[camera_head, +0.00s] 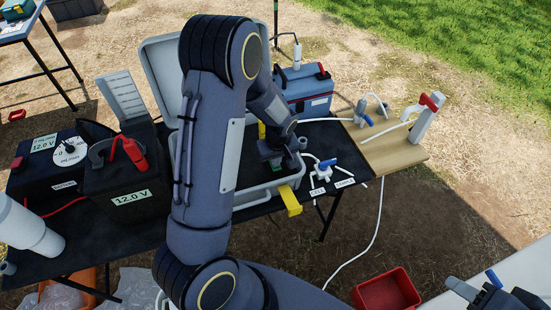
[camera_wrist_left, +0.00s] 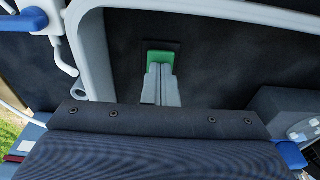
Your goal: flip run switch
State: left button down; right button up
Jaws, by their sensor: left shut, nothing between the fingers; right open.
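A green switch (camera_wrist_left: 159,57) on a dark panel shows in the left wrist view, inside the grey frame of the open case (camera_head: 254,192). My left gripper (camera_wrist_left: 160,74) is shut and empty, with its fingertips at the near edge of the green switch. I cannot tell whether they touch it or which way the switch is tilted. In the head view my left arm reaches into the open case, and the left gripper (camera_head: 272,160) is partly hidden by its own wrist. My right gripper (camera_head: 490,290) is at the lower right corner, open and away from the case.
A black battery (camera_head: 128,190) with a red-and-black clamp and a dial box (camera_head: 68,152) stand left of the case. A blue cooler (camera_head: 306,92) is behind it. Blue-handled valves (camera_head: 326,165) and tubing lie right. A red bin (camera_head: 386,292) is on the ground.

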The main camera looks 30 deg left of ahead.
aim_at(278, 169)
pick_arm(q)
notch_tip(278, 169, up, 8)
jog(key=shift+s+d, duration=0.3)
jog(key=shift+d, duration=0.1)
dwell(0.3)
